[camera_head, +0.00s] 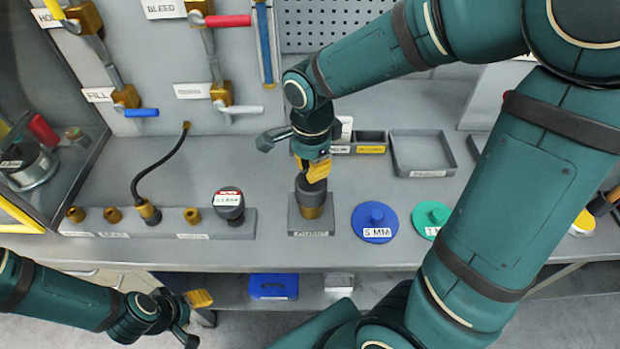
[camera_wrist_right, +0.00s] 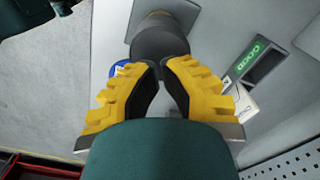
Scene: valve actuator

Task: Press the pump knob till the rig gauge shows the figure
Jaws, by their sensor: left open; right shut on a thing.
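In the right wrist view my right gripper's yellow fingers (camera_wrist_right: 164,66) are close together, with the dark part (camera_wrist_right: 158,42) just beyond the tips. A black round gauge-like device (camera_head: 229,206) with a red-and-white face sits on the grey strip to the left; its figures are unreadable. My left gripper (camera_head: 198,318) is open and empty, low in front of the bench.
Blue (camera_head: 376,222) and green (camera_head: 431,217) discs lie right of the base. An empty grey tray (camera_head: 423,153) is behind them. A bent black hose (camera_head: 150,170) rises from the strip. Valve handles hang on the back panel. A dial instrument (camera_head: 28,165) is at far left.

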